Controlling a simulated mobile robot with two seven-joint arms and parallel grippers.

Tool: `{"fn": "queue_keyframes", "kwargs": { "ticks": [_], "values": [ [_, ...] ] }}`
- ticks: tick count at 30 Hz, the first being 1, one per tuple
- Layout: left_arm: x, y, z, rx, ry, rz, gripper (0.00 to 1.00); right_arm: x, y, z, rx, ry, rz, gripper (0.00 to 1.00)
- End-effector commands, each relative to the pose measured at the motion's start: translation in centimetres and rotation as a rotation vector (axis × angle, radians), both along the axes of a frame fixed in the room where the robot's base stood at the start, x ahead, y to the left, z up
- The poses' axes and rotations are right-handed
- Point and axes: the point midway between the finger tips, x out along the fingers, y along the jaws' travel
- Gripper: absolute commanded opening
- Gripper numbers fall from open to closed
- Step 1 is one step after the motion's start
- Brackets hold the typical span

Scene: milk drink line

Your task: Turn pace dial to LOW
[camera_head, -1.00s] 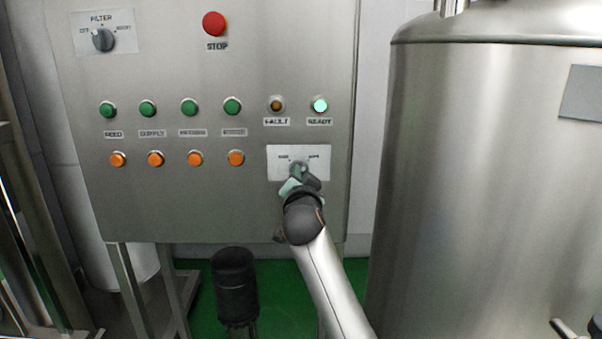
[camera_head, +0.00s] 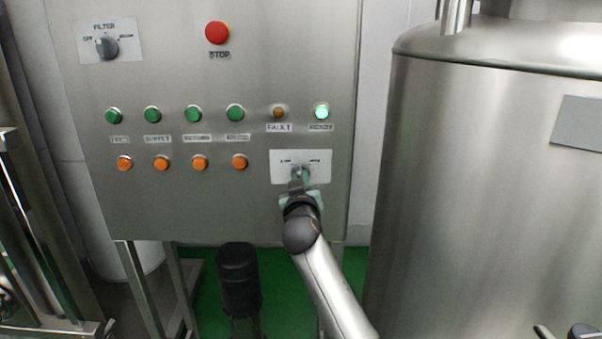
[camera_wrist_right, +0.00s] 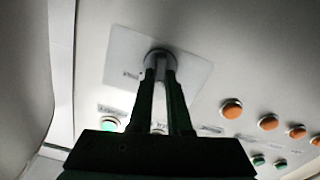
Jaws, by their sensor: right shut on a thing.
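The pace dial (camera_head: 303,170) sits on a white label plate (camera_head: 320,170) at the lower right of the steel panel. Small markings show to the left and right above the dial; the left one looks like LOW. My right gripper (camera_head: 300,180) reaches it from below and is shut on it. In the right wrist view the two dark fingers of the gripper (camera_wrist_right: 161,75) lie on either side of the dial's knob (camera_wrist_right: 158,56). The fingers hide much of the knob, so where it points is hard to tell.
Orange buttons (camera_head: 239,162) and green buttons (camera_head: 235,113) are left of the dial. The lit READY lamp (camera_head: 321,111) is above it. A red STOP button (camera_head: 217,33) and FILTER dial (camera_head: 107,47) are higher. A steel tank (camera_head: 470,190) stands close at right.

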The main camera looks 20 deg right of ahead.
Motion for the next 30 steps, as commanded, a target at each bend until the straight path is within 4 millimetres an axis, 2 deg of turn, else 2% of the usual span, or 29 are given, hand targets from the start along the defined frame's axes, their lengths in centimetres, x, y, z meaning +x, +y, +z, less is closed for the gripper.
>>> {"fn": "queue_keyframes", "kwargs": {
  "ticks": [3,15,30],
  "values": [
    [0.0,-0.1,1.0,-0.002,0.001,-0.001,0.81,0.0,0.0,0.4,-0.105,0.028,0.000,0.00],
    [0.0,-0.3,2.7,-0.004,0.002,-0.003,0.81,0.1,0.2,0.2,-0.389,0.109,0.000,0.00],
    [0.0,-0.3,3.2,-0.005,0.002,-0.004,0.81,0.1,0.2,0.0,-0.505,0.141,-0.001,0.00]
  ]
}}
